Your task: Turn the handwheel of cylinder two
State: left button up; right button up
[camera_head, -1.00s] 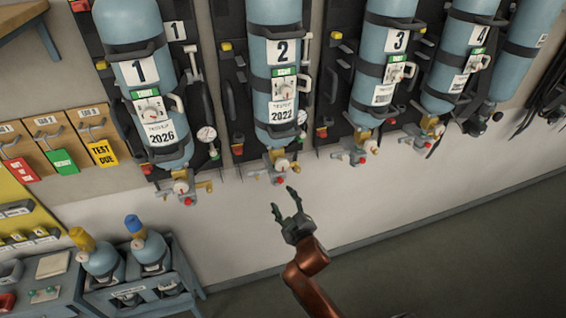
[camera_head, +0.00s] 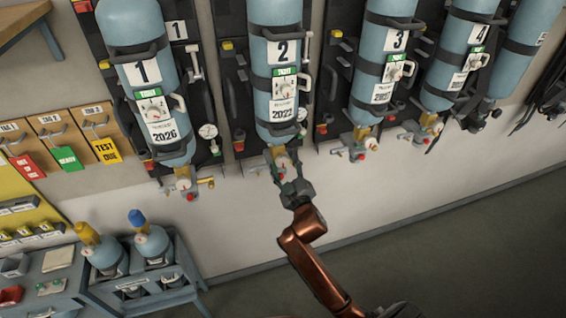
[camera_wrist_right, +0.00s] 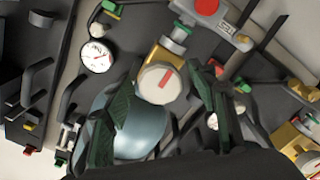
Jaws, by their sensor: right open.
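Cylinder two (camera_head: 276,95) is a light blue bottle labelled 2, held upside down on the wall rack. Its valve with a round pale handwheel (camera_head: 283,163) is at its lower end. In the right wrist view the handwheel (camera_wrist_right: 157,83) is a whitish disc with a red mark, on a brass valve body. My right gripper (camera_head: 285,172) is open at the valve, one finger on each side of the handwheel. In the wrist view its two dark green fingers (camera_wrist_right: 162,105) flank the handwheel; contact cannot be made out. My left gripper is not in view.
Cylinder one (camera_head: 140,75) hangs to the left and cylinder three (camera_head: 383,75) to the right, each with its own valve. A cart with small bottles (camera_head: 152,245) stands lower left. The wall below the valves is clear.

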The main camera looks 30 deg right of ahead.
jog(key=shift+c, duration=0.6)
jog(key=c, duration=1)
jog(key=shift+c, duration=0.2)
jog(key=n+p, duration=0.2)
jog(key=shift+r+n, duration=0.1)
jog(key=shift+n, duration=0.2)
jog(key=n+p, duration=0.2)
jog(key=shift+n, duration=0.4)
jog(key=n+p, duration=0.3)
jog(key=n, duration=0.1)
jog(key=shift+n+p, duration=0.55)
jog(key=shift+n, duration=0.65)
